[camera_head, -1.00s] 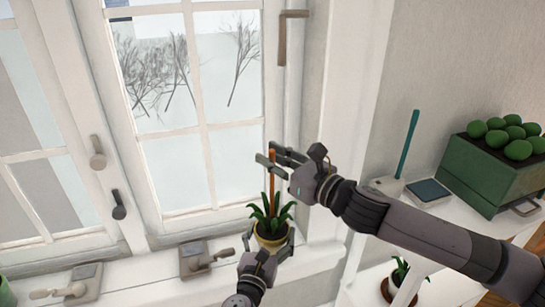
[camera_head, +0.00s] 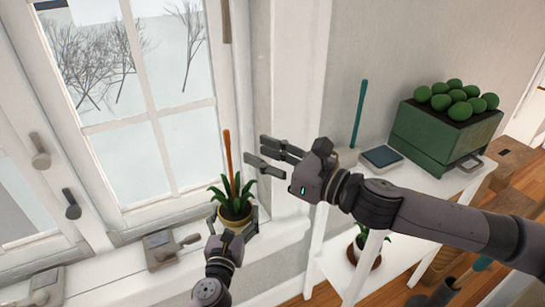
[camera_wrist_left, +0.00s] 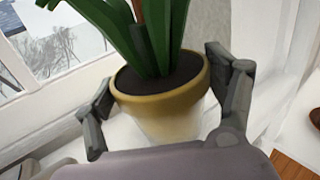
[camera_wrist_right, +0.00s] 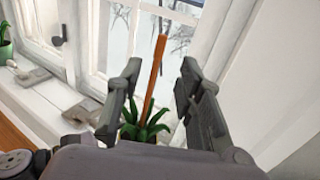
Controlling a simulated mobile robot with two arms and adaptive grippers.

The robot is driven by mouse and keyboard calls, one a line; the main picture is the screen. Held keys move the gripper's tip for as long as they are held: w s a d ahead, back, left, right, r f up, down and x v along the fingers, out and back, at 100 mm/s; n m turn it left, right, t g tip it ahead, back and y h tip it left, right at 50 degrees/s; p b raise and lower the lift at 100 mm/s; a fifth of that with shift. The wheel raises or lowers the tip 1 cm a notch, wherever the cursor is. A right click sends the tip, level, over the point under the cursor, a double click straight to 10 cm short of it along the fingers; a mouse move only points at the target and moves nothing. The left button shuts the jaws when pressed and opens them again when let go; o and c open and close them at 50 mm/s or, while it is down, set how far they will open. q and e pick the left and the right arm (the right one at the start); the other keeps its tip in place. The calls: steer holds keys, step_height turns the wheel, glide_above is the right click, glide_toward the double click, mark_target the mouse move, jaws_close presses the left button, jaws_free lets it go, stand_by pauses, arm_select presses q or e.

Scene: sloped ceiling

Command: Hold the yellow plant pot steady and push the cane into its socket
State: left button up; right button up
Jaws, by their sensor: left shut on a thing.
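The yellow plant pot (camera_head: 236,223) stands on the windowsill, with a green leafy plant in it. My left gripper (camera_head: 238,218) has a finger on each side of the pot, just under its rim; the left wrist view shows the pot (camera_wrist_left: 165,110) between both fingers. The orange-brown cane (camera_head: 228,155) stands nearly upright among the leaves, its lower end hidden by them, so I cannot see the socket. My right gripper (camera_head: 256,150) is open and empty, to the right of the cane's upper part. In the right wrist view the cane (camera_wrist_right: 154,75) shows beyond and between the spread fingers.
The window stands behind the pot, with dark and grey handles at its left. A grey latch block (camera_head: 165,250) lies on the sill left of the pot.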

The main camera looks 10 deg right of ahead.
stand_by(0.4)
stand_by(0.8)
arm_select(q)
steer(key=o, duration=1.8)
